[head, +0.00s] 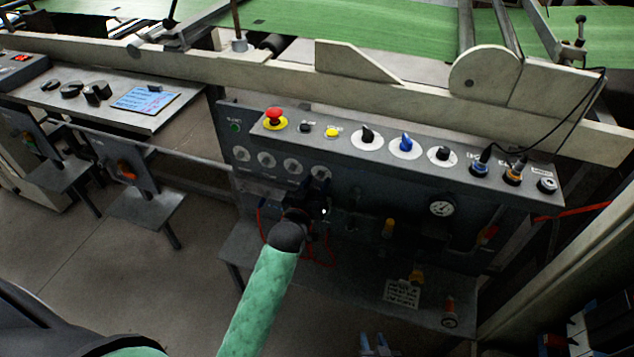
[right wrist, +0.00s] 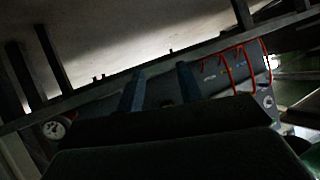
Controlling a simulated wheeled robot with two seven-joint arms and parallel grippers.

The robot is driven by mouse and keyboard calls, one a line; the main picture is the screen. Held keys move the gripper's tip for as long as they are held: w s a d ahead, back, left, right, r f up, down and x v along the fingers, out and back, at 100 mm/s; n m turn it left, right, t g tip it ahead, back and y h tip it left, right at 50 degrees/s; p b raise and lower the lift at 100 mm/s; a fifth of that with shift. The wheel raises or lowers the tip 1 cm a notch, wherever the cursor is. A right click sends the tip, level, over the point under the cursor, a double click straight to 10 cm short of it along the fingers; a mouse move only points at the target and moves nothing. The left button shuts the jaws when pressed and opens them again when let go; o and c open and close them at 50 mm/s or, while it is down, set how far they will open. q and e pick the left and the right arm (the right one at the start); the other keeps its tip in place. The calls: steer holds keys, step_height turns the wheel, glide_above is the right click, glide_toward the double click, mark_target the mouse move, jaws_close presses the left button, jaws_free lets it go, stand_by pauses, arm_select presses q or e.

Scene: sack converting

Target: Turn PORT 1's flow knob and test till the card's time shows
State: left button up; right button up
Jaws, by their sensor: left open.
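The control panel (head: 350,240) stands ahead in the head view, under a sloping console. Several round dials (head: 266,158) sit in a row at its upper left. A pale written card (head: 402,293) is low on the panel, its text too small to read. I cannot make out which part is PORT 1's flow knob. My left gripper (head: 318,214) is at the panel below the dials, partly hidden by its dark wrist; I see nothing held. My right gripper (head: 375,344) shows at the bottom edge, its two blue fingers apart and empty, also in the right wrist view (right wrist: 160,88).
The console carries a red stop button (head: 275,117), a yellow button (head: 333,132), a blue selector (head: 405,143) and plugged cables. A gauge (head: 442,207) is on the panel. Red hoses (right wrist: 235,65) hang in the right wrist view. A side table (head: 190,88) stands left.

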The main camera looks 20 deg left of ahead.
arm_select(q)
steer(key=shift+w, duration=0.5)
jaws_close()
steer(key=shift+r+m+p, duration=0.15)
steer(key=shift+m+p, duration=0.45)
steer(key=shift+p, duration=0.35)
arm_select(e)
steer(key=s+d+f+g, duration=0.1)
steer(key=s+f+g, duration=0.3)
steer(key=s+f, duration=0.4)
arm_select(q)
steer(key=m+p, duration=0.4)
steer(key=p, duration=0.1)
steer(key=shift+r, duration=0.2)
steer(key=shift+f+m+p, duration=0.1)
steer(key=shift+m+p, duration=0.65)
steer(key=shift+m, duration=0.25)
steer(key=shift+m+p, duration=0.4)
steer(key=shift+m, duration=0.2)
steer(key=shift+f, duration=0.1)
arm_select(e)
step_height(320, 180, up, 12)
steer(key=w+g, duration=0.1)
steer(key=shift+a+h, duration=0.2)
steer(key=shift+h, duration=0.1)
steer(key=shift+f, duration=0.1)
